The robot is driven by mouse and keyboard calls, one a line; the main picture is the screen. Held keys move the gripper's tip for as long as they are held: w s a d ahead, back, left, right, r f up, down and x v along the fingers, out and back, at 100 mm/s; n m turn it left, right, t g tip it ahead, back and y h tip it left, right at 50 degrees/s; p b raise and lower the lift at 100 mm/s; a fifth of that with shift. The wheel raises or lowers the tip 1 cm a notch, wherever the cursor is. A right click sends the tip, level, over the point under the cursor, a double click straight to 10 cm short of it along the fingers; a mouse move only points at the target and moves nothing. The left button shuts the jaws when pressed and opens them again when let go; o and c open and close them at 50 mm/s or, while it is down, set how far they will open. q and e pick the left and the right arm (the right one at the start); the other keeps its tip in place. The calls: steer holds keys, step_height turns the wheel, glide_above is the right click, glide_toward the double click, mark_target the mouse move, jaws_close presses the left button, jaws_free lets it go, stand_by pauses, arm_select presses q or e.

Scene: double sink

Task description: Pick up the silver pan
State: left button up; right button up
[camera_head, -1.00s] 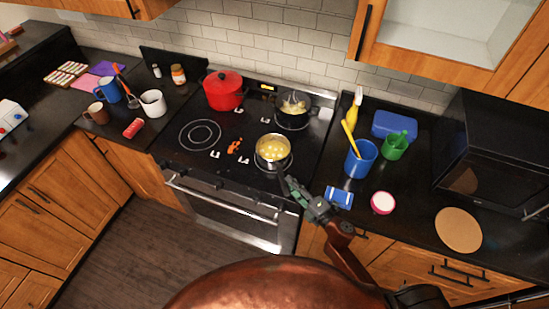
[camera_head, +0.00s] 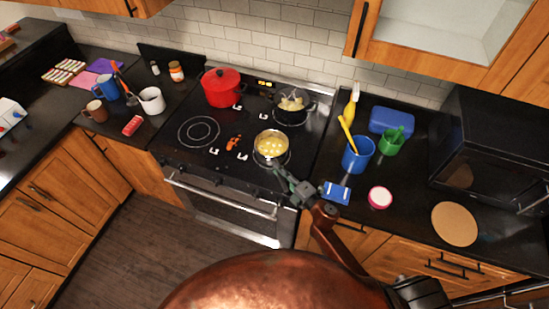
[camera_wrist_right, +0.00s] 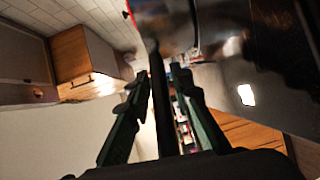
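The silver pan (camera_head: 271,143), with yellow contents, sits on the front right burner of the stove. Its dark handle points toward me. My right gripper (camera_head: 277,172) is at the handle, just in front of the pan. In the right wrist view, the dark handle (camera_wrist_right: 157,95) runs between the two green fingers, which stand apart with small gaps beside it. The gripper looks open around the handle. The pan body (camera_wrist_right: 172,22) shows only partly at the top there. My left gripper is out of view.
A dark pot (camera_head: 292,107) stands behind the pan and a red pot (camera_head: 221,87) at the back left. Right of the stove are a blue box (camera_head: 336,192), a blue cup (camera_head: 357,155) and a pink-rimmed bowl (camera_head: 380,197). The front left burner (camera_head: 199,130) is empty.

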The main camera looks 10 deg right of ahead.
jaws_close()
stand_by(0.3)
steer(key=shift+r, duration=0.1)
steer(key=shift+r, duration=0.1)
